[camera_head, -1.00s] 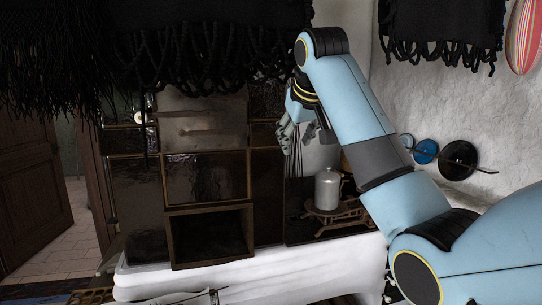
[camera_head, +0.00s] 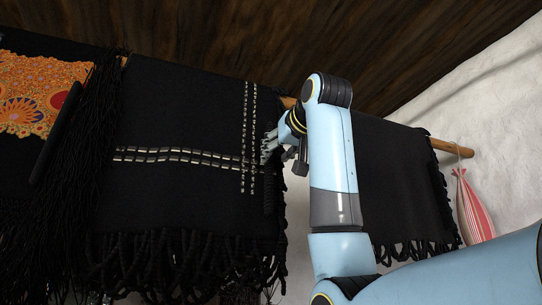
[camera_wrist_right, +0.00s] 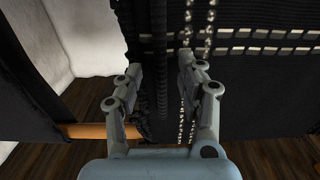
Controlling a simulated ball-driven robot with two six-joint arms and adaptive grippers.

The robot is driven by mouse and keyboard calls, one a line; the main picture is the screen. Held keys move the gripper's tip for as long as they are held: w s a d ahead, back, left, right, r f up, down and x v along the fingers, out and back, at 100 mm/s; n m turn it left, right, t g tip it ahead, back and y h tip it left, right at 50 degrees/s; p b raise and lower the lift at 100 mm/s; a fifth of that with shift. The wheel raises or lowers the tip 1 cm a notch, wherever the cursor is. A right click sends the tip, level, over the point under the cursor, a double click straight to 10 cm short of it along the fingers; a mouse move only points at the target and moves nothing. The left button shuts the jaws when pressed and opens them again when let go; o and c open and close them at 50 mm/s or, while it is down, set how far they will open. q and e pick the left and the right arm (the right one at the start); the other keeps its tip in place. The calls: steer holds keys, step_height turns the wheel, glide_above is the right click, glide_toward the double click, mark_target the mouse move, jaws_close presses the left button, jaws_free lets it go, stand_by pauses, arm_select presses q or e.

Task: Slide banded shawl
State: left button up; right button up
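The banded shawl (camera_head: 190,115) is black with silvery dashed bands crossing near its right side. It hangs over a wooden pole, its knotted fringe below. My right gripper (camera_head: 268,148) is at the shawl's right edge. In the right wrist view, the two fingers of the gripper (camera_wrist_right: 160,68) stand apart, with the shawl's dark edge between or just beyond them. The bands of the shawl (camera_wrist_right: 268,42) show there to the right. I cannot tell whether the fingers touch the cloth. My left gripper is in neither view.
A plain black fringed shawl (camera_head: 395,185) hangs right of my right arm. The wooden pole (camera_head: 450,147) carries a red-striped bag (camera_head: 472,208) at its right end. An orange patterned cloth (camera_head: 40,95) hangs at the left. A dark wood ceiling (camera_head: 270,40) is above.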

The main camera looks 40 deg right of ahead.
mark_target(271, 159)
steer(key=shift+p+x, duration=0.45)
steer(key=shift+x, duration=1.55)
jaws_close()
